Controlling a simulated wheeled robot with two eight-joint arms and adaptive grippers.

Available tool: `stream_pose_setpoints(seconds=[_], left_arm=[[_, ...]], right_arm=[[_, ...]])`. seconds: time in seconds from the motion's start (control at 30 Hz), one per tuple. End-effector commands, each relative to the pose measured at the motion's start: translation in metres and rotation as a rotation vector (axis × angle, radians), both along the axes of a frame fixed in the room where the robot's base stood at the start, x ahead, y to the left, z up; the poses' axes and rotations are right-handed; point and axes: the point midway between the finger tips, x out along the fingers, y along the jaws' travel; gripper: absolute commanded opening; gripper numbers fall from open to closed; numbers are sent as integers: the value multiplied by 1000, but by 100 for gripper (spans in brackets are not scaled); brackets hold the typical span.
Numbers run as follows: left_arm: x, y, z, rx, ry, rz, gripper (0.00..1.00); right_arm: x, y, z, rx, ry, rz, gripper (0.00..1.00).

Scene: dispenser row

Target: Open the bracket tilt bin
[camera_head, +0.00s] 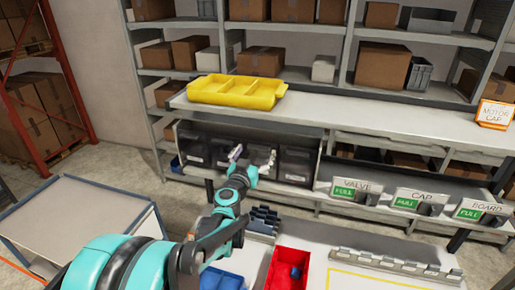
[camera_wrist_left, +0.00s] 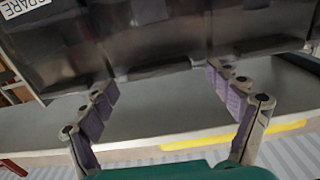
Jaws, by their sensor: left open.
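A row of dark tilt bins (camera_head: 298,160) stands on the rack's lower level below the shelf board, and their fronts look shut. Their small labels are too small to read in the head view, so I cannot tell which is the bracket bin. My left gripper (camera_head: 254,156) is open in front of the row's middle, its fingers spread towards the bins. In the left wrist view the open left gripper (camera_wrist_left: 160,82) faces a dark bin front (camera_wrist_left: 150,45), with nothing held between its fingers. A bin at the upper left carries an upside-down SPARE label (camera_wrist_left: 22,7). My right gripper is not in view.
A yellow tray (camera_head: 236,92) lies on the shelf board above. A red bin (camera_head: 288,270) and a blue bin (camera_head: 222,280) lie on the near worktop. A grey cart (camera_head: 75,215) stands left.

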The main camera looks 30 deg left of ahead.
Motion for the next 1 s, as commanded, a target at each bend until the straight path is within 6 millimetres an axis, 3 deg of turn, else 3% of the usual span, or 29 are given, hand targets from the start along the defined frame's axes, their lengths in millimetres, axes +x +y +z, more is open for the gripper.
stream_pose_setpoints(seconds=[0.17,0.47,0.73,1.0], left_arm=[[16,3,0,0,0,0,90],[18,4,0,0,0,0,90],[17,4,0,0,0,0,18],[15,4,-1,0,0,0,17]], right_arm=[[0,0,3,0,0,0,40],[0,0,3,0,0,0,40],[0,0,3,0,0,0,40],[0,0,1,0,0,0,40]])
